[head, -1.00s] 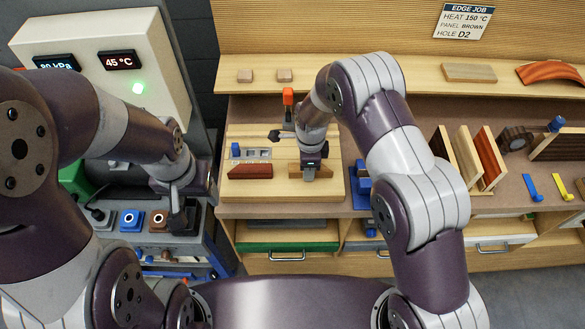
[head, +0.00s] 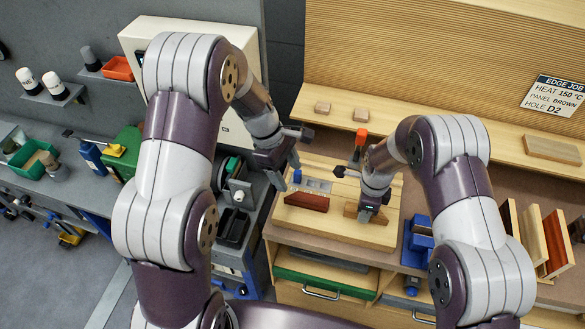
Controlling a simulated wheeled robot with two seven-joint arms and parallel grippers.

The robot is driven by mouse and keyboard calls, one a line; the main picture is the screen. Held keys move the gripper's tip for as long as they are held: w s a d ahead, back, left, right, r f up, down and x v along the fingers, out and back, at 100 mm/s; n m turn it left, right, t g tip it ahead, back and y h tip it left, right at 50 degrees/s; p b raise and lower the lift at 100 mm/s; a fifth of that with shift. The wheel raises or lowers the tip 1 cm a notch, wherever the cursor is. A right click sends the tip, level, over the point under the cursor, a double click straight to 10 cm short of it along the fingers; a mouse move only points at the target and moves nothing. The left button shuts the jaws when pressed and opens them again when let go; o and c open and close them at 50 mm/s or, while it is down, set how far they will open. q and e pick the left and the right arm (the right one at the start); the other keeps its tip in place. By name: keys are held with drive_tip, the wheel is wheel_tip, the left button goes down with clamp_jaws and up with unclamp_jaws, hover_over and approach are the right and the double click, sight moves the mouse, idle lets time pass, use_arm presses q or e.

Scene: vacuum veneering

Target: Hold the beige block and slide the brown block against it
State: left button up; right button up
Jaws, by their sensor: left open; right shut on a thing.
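The beige block (head: 351,211) stands on the wooden board (head: 338,233). My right gripper (head: 367,212) is shut on it from above and hides its middle. The reddish-brown block (head: 307,201) lies on the same board to the left of the beige block, with a gap between them. My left gripper (head: 288,172) is open and empty, above the board's left edge, up and left of the brown block.
A grey plate with slots (head: 317,185) and a small blue piece (head: 297,176) sit just behind the brown block. An orange-topped clamp (head: 361,138) stands at the board's back. Blue fixture (head: 418,240) is to the right.

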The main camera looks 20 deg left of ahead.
sight(308, 198)
use_arm(q)
drive_tip(key=d+f, duration=0.1)
drive_tip(key=f, duration=0.3)
drive_tip(key=w+d+f+n, duration=0.1)
drive_tip(key=d+f, duration=0.1)
drive_tip(key=f, duration=0.2)
drive_tip(key=w+d+f+n, duration=0.1)
drive_tip(key=d+f, duration=0.1)
drive_tip(key=f, duration=0.2)
drive_tip(key=shift+w+f+h, duration=0.15)
drive_tip(key=shift+f+h, duration=0.05)
drive_tip(key=shift+h, duration=0.1)
drive_tip(key=c, duration=1.1)
